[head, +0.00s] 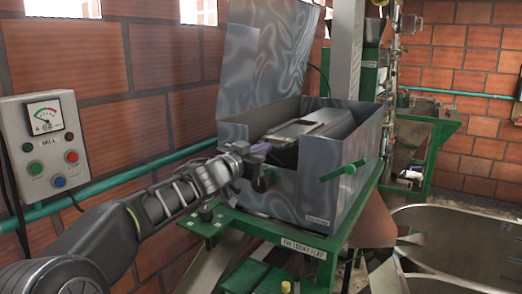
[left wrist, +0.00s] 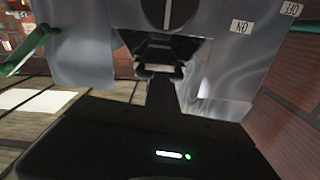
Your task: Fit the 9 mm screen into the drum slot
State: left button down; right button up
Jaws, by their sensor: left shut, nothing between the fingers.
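The grey metal machine box (head: 330,200) stands on a green frame with its lid (head: 262,65) raised. A pale flat metal part (head: 300,128) shows in its open top; I cannot tell whether it is the 9 mm screen or part of the drum housing. The drum slot is not clearly visible. My right gripper is not in view.
A green handle (head: 345,170) juts from the box's front. A grey MILL control box (head: 42,140) hangs on the brick wall at left, above a teal pipe (head: 110,188). A large metal vat (head: 460,250) stands at lower right. The grey face carries small white labels (left wrist: 242,26).

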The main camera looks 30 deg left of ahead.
pick_arm(q)
jog(key=shift+w+p, duration=0.55)
jog(key=shift+w, duration=1.15)
jog(key=shift+s, duration=1.5)
jog(key=s, duration=0.7)
jog(key=shift+s, duration=0.4)
jog(key=shift+d+f, duration=0.1)
